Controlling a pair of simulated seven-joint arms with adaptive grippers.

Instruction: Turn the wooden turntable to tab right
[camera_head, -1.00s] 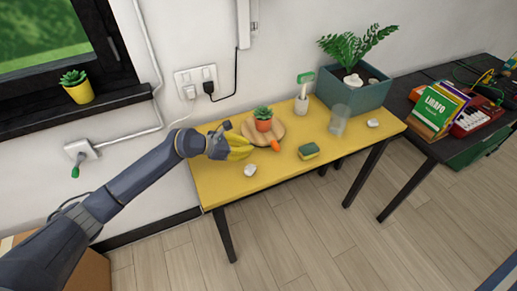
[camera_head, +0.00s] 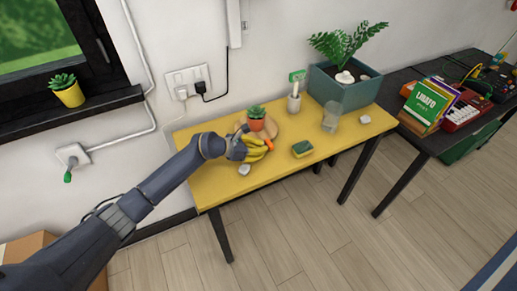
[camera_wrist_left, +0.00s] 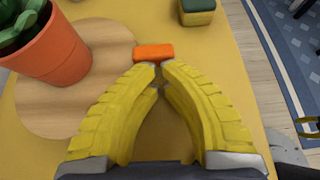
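The round wooden turntable (camera_head: 271,129) lies on the yellow table, with a succulent in an orange pot (camera_head: 257,124) standing on it. Its orange tab (camera_head: 269,145) sticks out at the front right of the rim. The left wrist view also shows the turntable (camera_wrist_left: 95,110), the pot (camera_wrist_left: 55,50) and the tab (camera_wrist_left: 153,52). My left gripper (camera_wrist_left: 160,67) has its yellow fingertips nearly together, right by the tab's near side. I cannot tell whether they touch it. The fingers are not around the tab.
A green-yellow sponge (camera_head: 302,149) lies right of the tab. A clear cup (camera_head: 332,117), a brush holder (camera_head: 294,103) and a teal planter (camera_head: 345,93) stand farther right. A white lump (camera_head: 244,169) lies near the front edge. The table front between lump and sponge is clear.

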